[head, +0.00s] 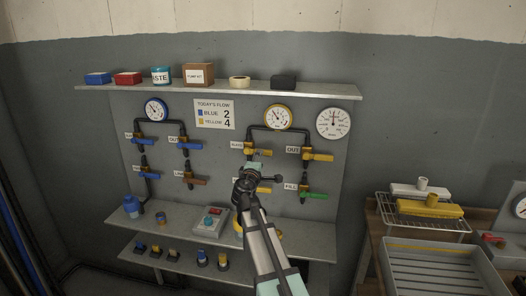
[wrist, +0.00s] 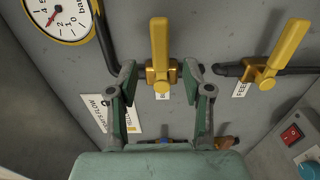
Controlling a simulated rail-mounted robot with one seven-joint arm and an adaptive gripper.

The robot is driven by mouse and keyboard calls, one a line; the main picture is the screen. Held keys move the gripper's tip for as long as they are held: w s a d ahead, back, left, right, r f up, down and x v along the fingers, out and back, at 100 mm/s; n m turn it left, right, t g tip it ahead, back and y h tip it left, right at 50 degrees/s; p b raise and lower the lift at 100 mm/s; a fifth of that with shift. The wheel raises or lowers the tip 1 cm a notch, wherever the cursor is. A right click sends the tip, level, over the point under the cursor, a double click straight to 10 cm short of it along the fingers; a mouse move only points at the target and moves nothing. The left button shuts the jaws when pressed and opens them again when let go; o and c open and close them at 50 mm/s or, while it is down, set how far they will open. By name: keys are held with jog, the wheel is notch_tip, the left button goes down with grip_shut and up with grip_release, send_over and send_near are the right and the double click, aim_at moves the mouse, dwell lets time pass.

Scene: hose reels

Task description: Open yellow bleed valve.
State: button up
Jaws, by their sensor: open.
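The yellow bleed valve (head: 260,153) is the upper left valve of the yellow-gauge group on the panel, its handle pointing right. In the wrist view its yellow handle (wrist: 159,45) points up from a brass body, and its label is partly hidden and begins with B. My gripper (wrist: 159,78) is open, with one green fingertip on each side of the valve body. Whether they touch it cannot be told. In the head view my gripper (head: 255,167) is just below the valve and partly hides the valve under it.
A second yellow-handled valve (wrist: 270,58), labelled FEED, is close by on the right in the wrist view. The OUT valve (head: 317,156) and green-handled FILL valve (head: 315,196) are to the right in the head view. A control box (head: 208,222) stands on the ledge below.

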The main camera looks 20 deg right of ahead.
jog(key=p+x, duration=0.1)
jog(key=x, duration=0.6)
jog(key=shift+w+d, duration=0.2)
grip_shut()
